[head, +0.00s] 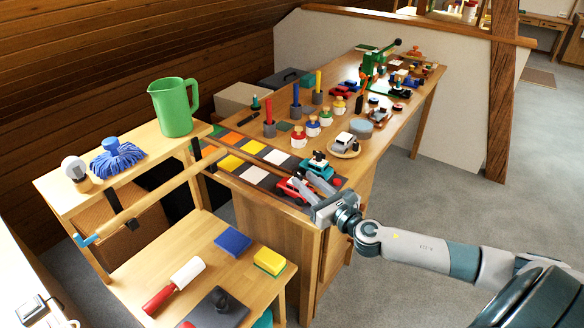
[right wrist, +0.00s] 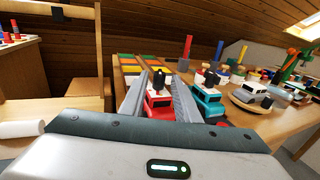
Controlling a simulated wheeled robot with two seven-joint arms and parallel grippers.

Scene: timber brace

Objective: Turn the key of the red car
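The red car (head: 285,190) stands near the front edge of the workbench, partly hidden by my right gripper (head: 304,188) in the head view. In the right wrist view the red car (right wrist: 158,104) has a white part and a dark upright piece on top; I cannot tell for sure which part is the key. My right gripper (right wrist: 158,92) is open, one finger on each side of the car, with a gap at least on the left. A teal car (right wrist: 208,103) stands just right of the right finger. A pale piece at the head view's lower left corner seems to be my left gripper (head: 45,312); its fingers are unclear.
The teal car (head: 318,166) and a white car on a round wooden board (head: 345,150) stand close by. Coloured tiles, small pots and upright tools fill the bench behind. A green jug (head: 174,108) stands on a shelf at left. The floor at right is clear.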

